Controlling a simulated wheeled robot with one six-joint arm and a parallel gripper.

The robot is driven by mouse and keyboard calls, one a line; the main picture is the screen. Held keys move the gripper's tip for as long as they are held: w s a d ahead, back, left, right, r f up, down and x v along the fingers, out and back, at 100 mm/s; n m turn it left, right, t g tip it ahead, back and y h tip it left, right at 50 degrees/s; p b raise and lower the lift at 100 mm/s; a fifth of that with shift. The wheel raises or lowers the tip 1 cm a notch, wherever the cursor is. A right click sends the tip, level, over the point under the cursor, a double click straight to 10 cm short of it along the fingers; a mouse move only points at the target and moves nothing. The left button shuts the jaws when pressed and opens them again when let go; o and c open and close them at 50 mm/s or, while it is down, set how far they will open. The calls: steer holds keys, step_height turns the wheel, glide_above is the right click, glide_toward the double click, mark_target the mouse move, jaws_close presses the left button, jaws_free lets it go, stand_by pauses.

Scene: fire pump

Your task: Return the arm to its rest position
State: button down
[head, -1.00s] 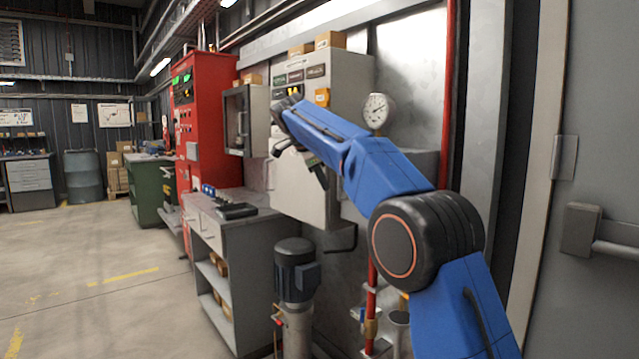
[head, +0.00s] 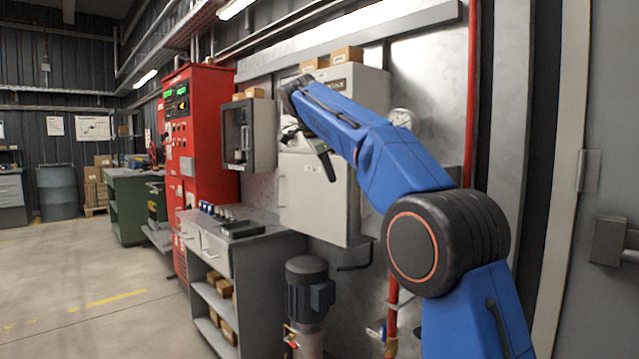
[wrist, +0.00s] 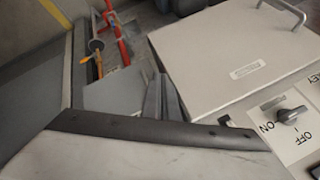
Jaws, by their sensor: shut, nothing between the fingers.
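My blue arm (head: 375,150) reaches up and left across the head view, bent at its big black joint. My gripper (head: 329,169) hangs at its far end, pointing down, in front of the grey cabinet (head: 310,195). Its dark fingers are together and hold nothing. In the wrist view, dark narrow fingers (wrist: 164,98) show near the middle, beside a pale box lid with a handle (wrist: 287,12). A knob (wrist: 291,115) on a plate marked ON and OFF is at the right there. Whether the gripper touches the cabinet cannot be told.
A grey workbench (head: 215,240) and a pump motor (head: 308,285) stand below the arm. A red control cabinet (head: 205,120) is behind at left. A pressure gauge (head: 401,118) is partly behind the arm. Open floor (head: 80,270) lies at left.

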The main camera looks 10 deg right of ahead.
steer(key=s+d+f+n+y, duration=0.1)
steer(key=s+d+f+n, duration=0.25)
steer(key=s, duration=0.45)
steer(key=s+d+f+n+y, duration=0.1)
steer(key=s+d+f+n, duration=0.25)
steer(key=s, duration=0.55)
steer(key=s+d+f+n, duration=0.2)
steer(key=s+d+f, duration=0.25)
steer(key=s, duration=0.35)
steer(key=s+d+f+n+g+y, duration=0.1)
steer(key=s+f+n, duration=0.6)
steer(key=s+f, duration=2)
steer(key=shift+s+d+f+n+y, duration=0.35)
steer(key=shift+d+y, duration=0.1)
steer(key=shift+y, duration=0.35)
steer(key=shift+r, duration=0.1)
